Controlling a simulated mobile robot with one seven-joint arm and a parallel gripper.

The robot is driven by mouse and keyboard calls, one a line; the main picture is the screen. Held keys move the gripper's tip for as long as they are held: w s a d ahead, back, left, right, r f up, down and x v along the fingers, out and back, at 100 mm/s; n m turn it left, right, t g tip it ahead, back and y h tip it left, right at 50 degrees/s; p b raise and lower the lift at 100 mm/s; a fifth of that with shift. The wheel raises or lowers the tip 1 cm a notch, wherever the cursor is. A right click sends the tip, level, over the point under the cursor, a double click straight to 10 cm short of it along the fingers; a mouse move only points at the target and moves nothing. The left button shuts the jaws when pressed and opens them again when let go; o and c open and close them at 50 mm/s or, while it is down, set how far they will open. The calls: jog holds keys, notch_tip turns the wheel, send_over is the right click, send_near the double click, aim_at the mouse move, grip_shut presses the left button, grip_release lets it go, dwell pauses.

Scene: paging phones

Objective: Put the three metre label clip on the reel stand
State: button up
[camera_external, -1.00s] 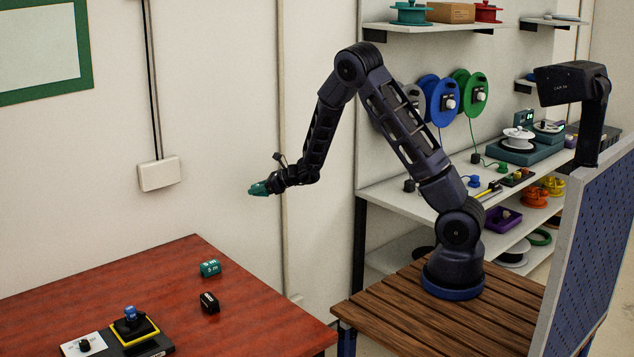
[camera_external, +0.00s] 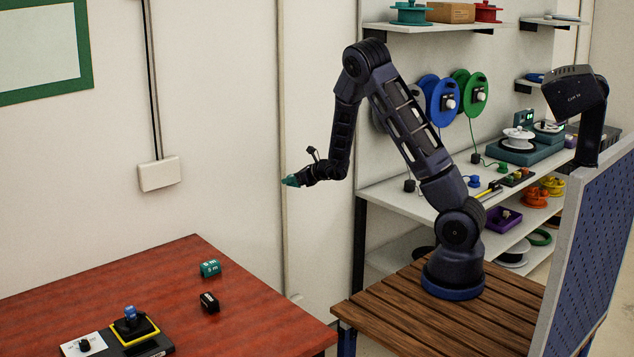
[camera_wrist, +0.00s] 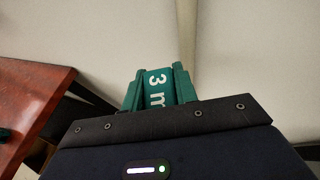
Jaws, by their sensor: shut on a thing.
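My gripper (camera_external: 292,181) is shut on a green clip (camera_wrist: 158,88), which reads "3 m" in white in the wrist view. In the external view my gripper is in the air in front of the wall, to the right of and above the red table, pointing left. The clip sits between the two green fingers, and its lower end is hidden by the gripper body. I cannot tell for sure which item is the reel stand; a black base with a yellow-edged pad and a blue knob (camera_external: 131,318) stands on the red table.
The red table (camera_external: 240,310) holds a green "5 m" clip (camera_external: 210,268), a black clip (camera_external: 209,302) and a white plate with a black knob (camera_external: 84,345). Shelves (camera_external: 400,187) with reels stand behind my arm. A blue pegboard (camera_external: 590,260) is at right.

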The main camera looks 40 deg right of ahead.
jog(key=w+a+n+g+y, duration=0.1)
jog(key=a+n+g+y, duration=0.25)
jog(key=a, duration=1.55)
notch_tip(320, 180, up, 9)
jog(key=n+g+y, duration=0.4)
jog(key=n+g, duration=0.8)
send_over(156, 295)
jog(key=shift+r, duration=0.15)
jog(key=shift+y, duration=0.25)
notch_tip(156, 295, down, 20)
jog(key=shift+r, duration=0.2)
jog(key=shift+f, duration=0.1)
jog(key=o, duration=0.9)
